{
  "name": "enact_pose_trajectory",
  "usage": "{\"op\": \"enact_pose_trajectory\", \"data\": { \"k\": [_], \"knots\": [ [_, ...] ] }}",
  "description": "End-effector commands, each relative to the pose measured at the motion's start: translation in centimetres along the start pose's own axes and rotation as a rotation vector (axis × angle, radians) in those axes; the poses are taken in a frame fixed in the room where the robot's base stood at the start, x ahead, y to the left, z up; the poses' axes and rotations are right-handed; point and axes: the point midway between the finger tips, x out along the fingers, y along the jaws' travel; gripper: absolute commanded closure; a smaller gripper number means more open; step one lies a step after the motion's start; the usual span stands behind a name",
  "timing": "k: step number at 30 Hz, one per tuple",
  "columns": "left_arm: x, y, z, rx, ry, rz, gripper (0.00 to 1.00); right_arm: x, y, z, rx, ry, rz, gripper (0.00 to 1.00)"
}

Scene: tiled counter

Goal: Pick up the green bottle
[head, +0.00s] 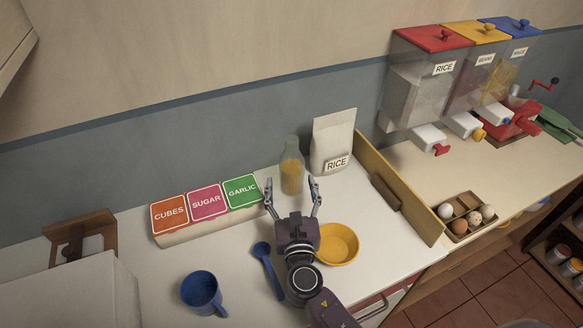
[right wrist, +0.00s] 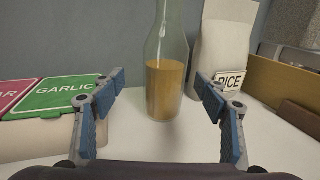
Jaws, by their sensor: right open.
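The green bottle (head: 291,170) stands upright on the white counter by the wall, part filled with something yellow-orange. In the right wrist view the bottle (right wrist: 166,75) stands in the middle, a little beyond and between the fingers; its top is cut off. My right gripper (head: 292,190) is open and empty in front of the bottle. In the right wrist view its blue-padded fingers (right wrist: 163,90) are spread wide, one to each side of the bottle, without visible contact. My left gripper is not in view.
A rice bag (head: 332,143) stands close right of the bottle. A box with labels for cubes, sugar and garlic (head: 207,203) lies to the left. A yellow bowl (head: 337,246), blue spoon (head: 268,269) and blue mug (head: 202,292) are nearer. A wooden board (head: 398,192) edges the right.

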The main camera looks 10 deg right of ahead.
Motion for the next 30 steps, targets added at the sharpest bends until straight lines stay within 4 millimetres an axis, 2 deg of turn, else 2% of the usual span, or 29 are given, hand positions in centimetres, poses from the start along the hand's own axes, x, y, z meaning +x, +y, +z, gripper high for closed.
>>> {"op": "enact_pose_trajectory", "data": {
  "k": [9,12,16,22,30],
  "knots": [
    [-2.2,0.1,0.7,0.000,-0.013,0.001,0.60,4.2,-0.8,1.7,0.000,-0.002,0.000,0.33],
    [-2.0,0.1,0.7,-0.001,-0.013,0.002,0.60,5.5,-0.8,1.2,-0.001,-0.001,0.000,0.33],
    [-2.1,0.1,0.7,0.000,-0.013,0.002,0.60,6.2,-0.8,1.1,0.001,0.000,0.000,0.33],
    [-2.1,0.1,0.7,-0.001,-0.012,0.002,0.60,6.2,-0.8,1.1,0.002,0.000,0.000,0.33],
    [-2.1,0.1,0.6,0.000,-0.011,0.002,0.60,6.1,-0.8,1.1,0.001,0.000,0.000,0.62]
  ]
}}
